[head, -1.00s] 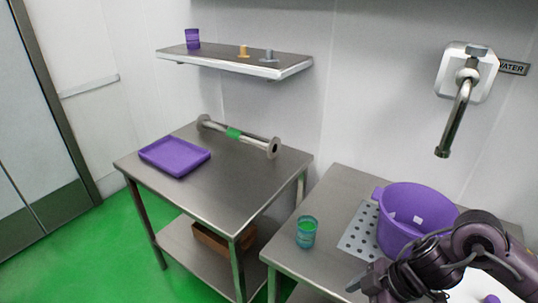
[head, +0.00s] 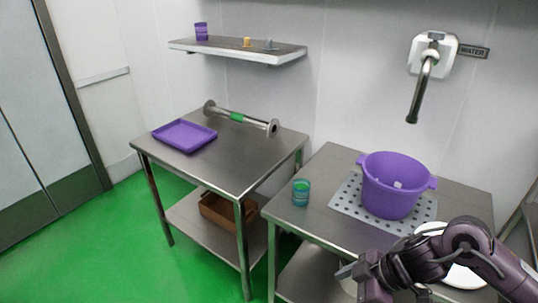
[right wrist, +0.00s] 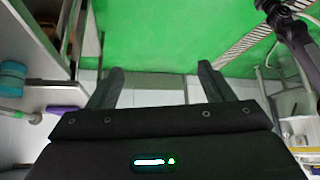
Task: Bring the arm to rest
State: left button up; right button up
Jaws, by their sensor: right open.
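My right arm comes in at the lower right of the head view, in front of the right table (head: 318,222). My right gripper (head: 352,272) is near that table's front edge. In the right wrist view, the right gripper (right wrist: 161,78) has its two fingers wide apart with nothing between them, over green floor. My left gripper is not in view.
A purple bucket (head: 390,190) stands on a perforated plate (head: 345,205) on the right table. A teal cup (head: 301,192) is near its left edge. A white dish (head: 465,277) is partly behind my arm. A water tap (head: 422,85) hangs above. The left table holds a purple tray (head: 184,135).

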jog(key=w+d+f+m+t, duration=0.1)
jog(key=w+f+m+t, duration=0.2)
jog(key=f, duration=0.5)
jog(key=w+f+m+t, duration=0.1)
jog(key=w+f+m, duration=0.2)
jog(key=w+f, duration=0.35)
jog(key=s+d+f+m+h, duration=0.1)
jog(key=s+d+f+m, duration=0.15)
jog(key=f, duration=0.65)
jog(key=s+d+f+m+h, duration=0.15)
jog(key=s+f, duration=0.25)
jog(key=f, duration=0.5)
jog(key=s+d+f+m+g+h, duration=0.1)
jog(key=s+d+f+m+h, duration=0.15)
jog(key=s+f, duration=1.05)
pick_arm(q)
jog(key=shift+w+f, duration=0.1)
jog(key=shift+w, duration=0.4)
pick_arm(e)
jog(key=s+f+g+h, duration=0.1)
jog(key=s+f+g, duration=0.1)
jog(key=s, duration=0.9)
jog(key=s+f+g+h, duration=0.1)
jog(key=s+f, duration=0.3)
jog(key=s, duration=0.7)
jog(key=shift+a+f+g, duration=0.3)
jog(key=shift+f+g, duration=0.05)
jog(key=shift+g, duration=0.15)
jog(key=shift+s, duration=0.1)
